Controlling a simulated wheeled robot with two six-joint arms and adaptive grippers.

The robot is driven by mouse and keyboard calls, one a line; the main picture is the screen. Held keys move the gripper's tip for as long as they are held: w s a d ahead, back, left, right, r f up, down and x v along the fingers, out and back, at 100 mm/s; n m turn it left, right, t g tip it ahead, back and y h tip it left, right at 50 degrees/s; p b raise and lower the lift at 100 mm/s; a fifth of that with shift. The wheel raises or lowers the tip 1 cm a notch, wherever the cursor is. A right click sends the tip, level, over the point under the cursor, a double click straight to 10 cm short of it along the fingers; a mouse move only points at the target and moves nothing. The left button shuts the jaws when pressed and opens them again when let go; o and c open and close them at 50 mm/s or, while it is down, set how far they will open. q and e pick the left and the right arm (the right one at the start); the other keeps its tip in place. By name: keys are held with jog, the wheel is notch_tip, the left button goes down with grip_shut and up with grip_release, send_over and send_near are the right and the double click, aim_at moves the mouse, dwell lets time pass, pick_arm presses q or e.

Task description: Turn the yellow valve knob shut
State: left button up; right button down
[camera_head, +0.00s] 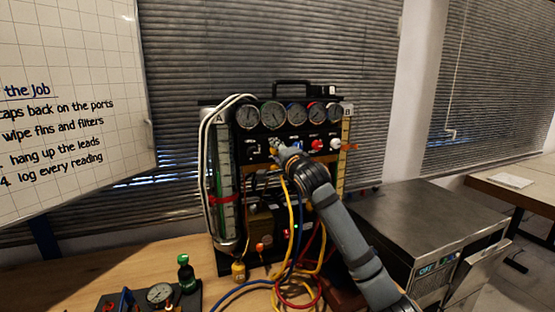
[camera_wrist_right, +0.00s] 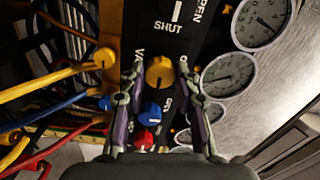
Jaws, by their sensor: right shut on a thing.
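The yellow valve knob (camera_wrist_right: 160,72) sits on the dark panel of the gauge rig (camera_head: 265,168), below the printed word SHUT in the right wrist view. My right gripper (camera_wrist_right: 162,68) has one finger on each side of the knob and is shut on it. In the head view my right gripper (camera_head: 274,147) is at the knob row under the gauges and hides the yellow knob. My left gripper is not in view.
A blue knob (camera_wrist_right: 152,109) and a red knob (camera_wrist_right: 144,138) sit close beside the yellow one. Several round gauges (camera_head: 272,115) line the panel top. Yellow, blue and red hoses (camera_head: 297,215) hang below my right arm. A grey metal unit (camera_head: 425,215) stands at the right.

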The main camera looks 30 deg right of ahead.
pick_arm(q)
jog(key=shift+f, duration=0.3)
pick_arm(e)
jog(key=shift+m, duration=0.3)
jog(key=c, duration=1)
grip_release()
jog(key=shift+v, duration=3.75)
